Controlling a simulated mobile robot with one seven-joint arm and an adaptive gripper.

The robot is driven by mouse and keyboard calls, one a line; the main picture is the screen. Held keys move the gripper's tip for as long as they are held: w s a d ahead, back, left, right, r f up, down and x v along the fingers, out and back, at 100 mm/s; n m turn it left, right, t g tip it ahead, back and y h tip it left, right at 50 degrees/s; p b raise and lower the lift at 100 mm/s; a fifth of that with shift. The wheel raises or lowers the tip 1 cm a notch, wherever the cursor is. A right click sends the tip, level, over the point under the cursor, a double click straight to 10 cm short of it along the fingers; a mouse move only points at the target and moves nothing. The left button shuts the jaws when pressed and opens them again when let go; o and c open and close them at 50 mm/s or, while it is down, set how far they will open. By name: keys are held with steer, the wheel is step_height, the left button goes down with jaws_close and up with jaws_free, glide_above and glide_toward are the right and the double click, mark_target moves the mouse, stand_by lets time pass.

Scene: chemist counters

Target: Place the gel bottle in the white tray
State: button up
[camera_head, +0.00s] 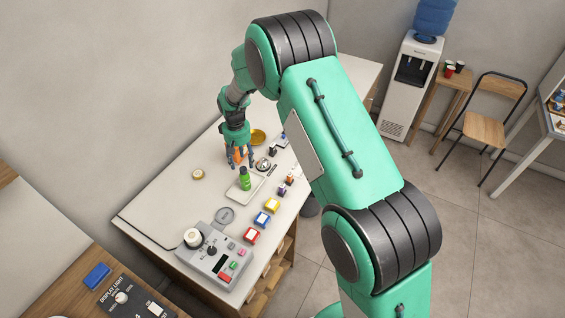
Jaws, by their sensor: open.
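A small green bottle (245,180), which looks like the gel bottle, stands upright at the white tray (240,202) on the counter. It appears to be inside the tray's rim. My gripper (239,164) points down just behind the bottle, with its fingers open. The fingertips are close to the bottle top in the picture; I cannot tell whether they touch it. An orange object (239,154) shows between or behind the fingers and is partly hidden by them.
A yellow dish (258,137) and a small silver item (263,164) are near the gripper. Several coloured boxes (262,219) line the counter's right edge. The counter's left side is mostly clear, apart from a small round item (198,174).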

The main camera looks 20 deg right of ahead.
steer(key=shift+r, duration=0.1)
steer(key=s+d+r+m+t, duration=0.1)
steer(key=s+d+r, duration=0.2)
steer(key=s+r, duration=0.5)
steer(key=s+d+r+t, duration=0.1)
steer(key=s+d+r, duration=0.2)
steer(key=r, duration=1)
steer(key=s+d+r+m+t, duration=0.1)
steer(key=s+d+r, duration=0.2)
steer(key=s+r, duration=0.5)
steer(key=s+d+r+t, duration=0.1)
steer(key=s+d+r, duration=0.1)
steer(key=s, duration=0.6)
steer(key=s+d+r+m, duration=0.1)
steer(key=s+r, duration=0.3)
steer(key=s, duration=0.5)
steer(key=s+d+r+m+t, duration=0.1)
steer(key=s+d+r, duration=0.2)
steer(key=s, duration=0.6)
steer(key=shift+s+r+t, duration=0.25)
steer(key=shift+r+t, duration=0.05)
steer(key=shift+r, duration=0.2)
steer(key=shift+d, duration=0.1)
step_height(320, 180, down, 14)
steer(key=b, duration=1.4)
steer(key=shift+r, duration=0.1)
